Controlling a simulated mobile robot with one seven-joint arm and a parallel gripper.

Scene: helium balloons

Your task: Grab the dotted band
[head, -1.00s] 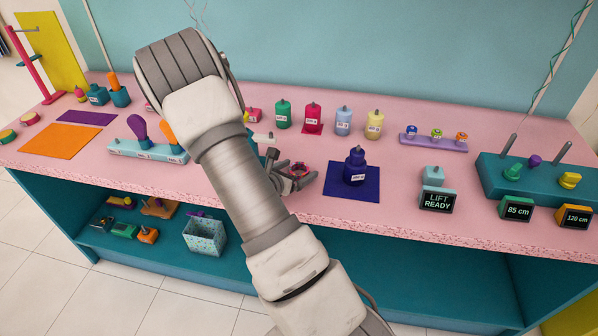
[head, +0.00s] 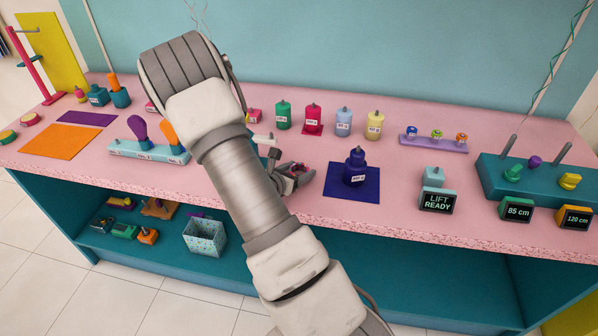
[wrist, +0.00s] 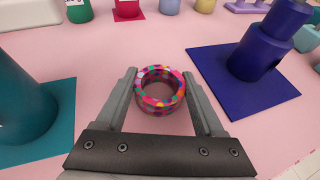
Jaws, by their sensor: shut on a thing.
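The dotted band (wrist: 160,103) is a short ring with pink, green, orange and other coloured dots. In the wrist view it sits between the two fingers of my gripper (wrist: 158,76), which is shut on it from the left and right sides. In the head view my gripper (head: 293,178) is low over the pink counter, and a small part of the band (head: 298,168) shows between its fingers. I cannot tell whether the band still touches the counter.
A dark blue bottle-shaped weight (wrist: 254,52) stands on a blue mat (wrist: 270,99) to the right. A teal object (wrist: 22,105) stands on a teal mat (wrist: 62,120) to the left. Several coloured bottles stand behind.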

